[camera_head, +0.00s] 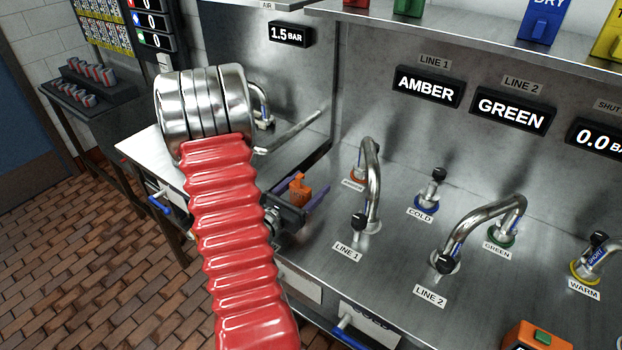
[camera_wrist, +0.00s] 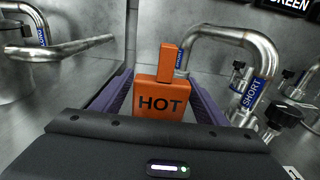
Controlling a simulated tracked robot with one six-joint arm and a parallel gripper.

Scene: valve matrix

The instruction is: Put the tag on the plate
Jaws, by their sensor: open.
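The orange tag (camera_wrist: 162,98) reads HOT and has a narrow upright grip on top. It stands between the two purple fingers of my gripper (camera_wrist: 160,84) in the wrist view. The fingers are apart, with a gap visible on each side of the tag. In the head view the tag (camera_head: 298,189) shows between the fingers of my gripper (camera_head: 302,186), over the steel bench. Its lower part is hidden, so I cannot tell what it rests on. I cannot pick out the plate for certain.
A bent pipe labelled SHORT (camera_wrist: 258,85) stands close right of the tag. Further right on the bench (camera_head: 400,262) are the COLD stub (camera_head: 431,188), the LINE 2 pipe (camera_head: 476,222) and the WARM fitting (camera_head: 594,257). An orange box (camera_head: 538,338) is at the front right.

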